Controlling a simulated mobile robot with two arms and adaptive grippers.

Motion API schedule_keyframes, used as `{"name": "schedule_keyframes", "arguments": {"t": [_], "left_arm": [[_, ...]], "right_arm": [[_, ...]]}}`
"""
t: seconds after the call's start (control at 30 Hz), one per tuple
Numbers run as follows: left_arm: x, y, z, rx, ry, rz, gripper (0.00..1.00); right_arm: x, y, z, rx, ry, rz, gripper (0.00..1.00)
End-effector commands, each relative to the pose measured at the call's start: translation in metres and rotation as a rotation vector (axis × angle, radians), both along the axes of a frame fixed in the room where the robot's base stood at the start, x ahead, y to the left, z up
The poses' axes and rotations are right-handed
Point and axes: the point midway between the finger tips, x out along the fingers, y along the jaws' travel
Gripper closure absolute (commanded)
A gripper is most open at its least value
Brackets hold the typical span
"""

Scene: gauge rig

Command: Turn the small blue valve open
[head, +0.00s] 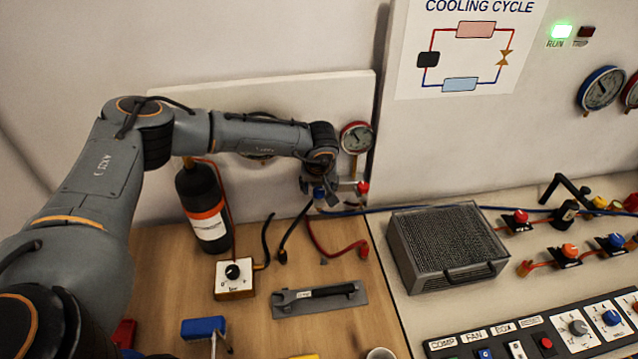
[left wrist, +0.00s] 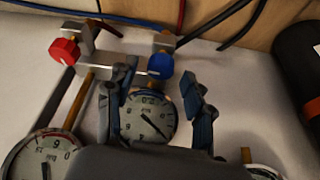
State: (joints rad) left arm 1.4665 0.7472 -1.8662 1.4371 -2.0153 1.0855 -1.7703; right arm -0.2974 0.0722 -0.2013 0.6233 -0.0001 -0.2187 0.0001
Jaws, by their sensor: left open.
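The small blue valve knob (head: 319,193) is on the metal manifold by the back panel, left of a red knob (head: 362,187). In the left wrist view the blue knob (left wrist: 160,66) shows near the fingertips, with the red knob (left wrist: 64,51) to its left. My left gripper (head: 318,181) reaches in from the left and is at the blue knob in the head view. In the left wrist view the left gripper (left wrist: 160,82) is open, its fingers apart on either side of the line to the knob. Contact cannot be told. My right gripper is not in view.
A round gauge (head: 357,137) is mounted above the manifold; another gauge dial (left wrist: 148,117) shows between the fingers. A black bottle (head: 205,210) stands to the left. Hoses hang below the manifold. A grey finned box (head: 447,247) is on the right, and a flat tool (head: 319,298) lies in front.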

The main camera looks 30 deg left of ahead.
Motion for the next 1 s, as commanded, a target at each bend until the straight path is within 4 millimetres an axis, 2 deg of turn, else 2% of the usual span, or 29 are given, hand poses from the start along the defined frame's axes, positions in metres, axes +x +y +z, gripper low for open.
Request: {"name": "schedule_keyframes", "arguments": {"t": [0.13,0.4,0.47,0.67,1.0], "left_arm": [[0.003,0.001,-0.008,0.0,0.0,-0.001,0.48],[0.003,0.002,-0.01,0.0,0.0,0.0,0.48],[0.003,0.002,-0.01,0.0,0.0,0.0,0.58],[0.003,0.002,-0.009,0.0,0.0,0.0,0.98],[0.003,0.001,-0.011,-0.001,0.0,0.036,1.0]], "right_arm": [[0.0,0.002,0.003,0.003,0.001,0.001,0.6],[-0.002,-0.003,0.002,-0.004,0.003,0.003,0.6],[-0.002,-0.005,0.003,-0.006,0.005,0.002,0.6],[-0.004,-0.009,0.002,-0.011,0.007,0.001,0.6],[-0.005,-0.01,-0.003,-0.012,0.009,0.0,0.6]]}}
